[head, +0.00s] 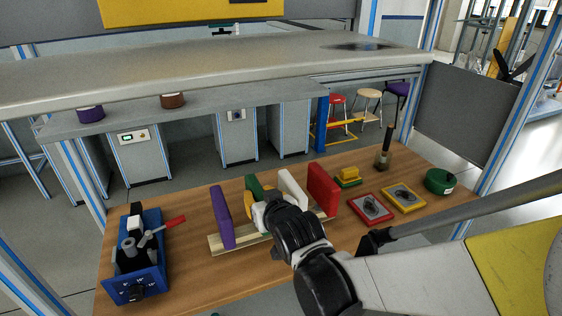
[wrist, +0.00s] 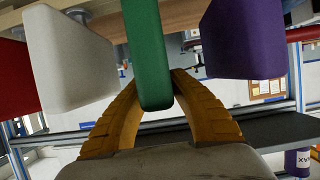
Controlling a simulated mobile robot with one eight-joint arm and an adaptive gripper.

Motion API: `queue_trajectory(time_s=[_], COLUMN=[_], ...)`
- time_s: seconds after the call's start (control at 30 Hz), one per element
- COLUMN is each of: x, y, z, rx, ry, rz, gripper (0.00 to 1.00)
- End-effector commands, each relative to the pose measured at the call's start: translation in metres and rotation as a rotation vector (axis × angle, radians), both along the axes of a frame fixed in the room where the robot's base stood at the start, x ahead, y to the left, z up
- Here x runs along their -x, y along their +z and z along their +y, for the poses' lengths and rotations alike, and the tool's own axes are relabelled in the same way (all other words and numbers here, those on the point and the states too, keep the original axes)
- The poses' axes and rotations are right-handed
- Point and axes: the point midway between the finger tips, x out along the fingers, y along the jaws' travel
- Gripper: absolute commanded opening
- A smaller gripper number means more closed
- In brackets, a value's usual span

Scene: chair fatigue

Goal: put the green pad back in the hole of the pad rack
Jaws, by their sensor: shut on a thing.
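The green pad (head: 253,186) stands upright between the purple pad (head: 221,218) and the white pad (head: 291,186) at the pad rack (head: 228,246), a pale wooden base on the table. My gripper (head: 257,205) is shut on the green pad from the near side, and my wrist hides the pad's lower part. In the wrist view my yellow fingers (wrist: 158,80) close on both sides of the green pad (wrist: 148,45), with the white pad at left and the purple pad at right. The hole is hidden, so I cannot tell whether the pad's lower end is in it.
The red pad (head: 322,190) stands right of the white one. A blue box with tools (head: 137,262) is at the table's left. Red (head: 371,208) and yellow (head: 403,197) framed plates and a green round tin (head: 440,181) lie at right. A grey shelf (head: 200,80) spans above.

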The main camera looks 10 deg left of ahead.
Motion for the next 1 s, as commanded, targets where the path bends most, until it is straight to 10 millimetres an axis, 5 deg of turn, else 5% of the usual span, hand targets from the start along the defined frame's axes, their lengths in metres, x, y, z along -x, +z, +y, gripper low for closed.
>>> queue_trajectory(time_s=[0.4,0.43,0.5,1.0], x=[0.0,0.0,0.0,0.015], y=[-0.011,-0.011,-0.01,-0.003], z=[0.0,0.0,0.0,-0.009], rx=[-0.001,-0.001,-0.001,0.0], ry=[0.0,0.0,0.0,0.0], rz=[-0.001,-0.001,-0.001,0.0], gripper=[0.0,0.27,0.46,0.46])
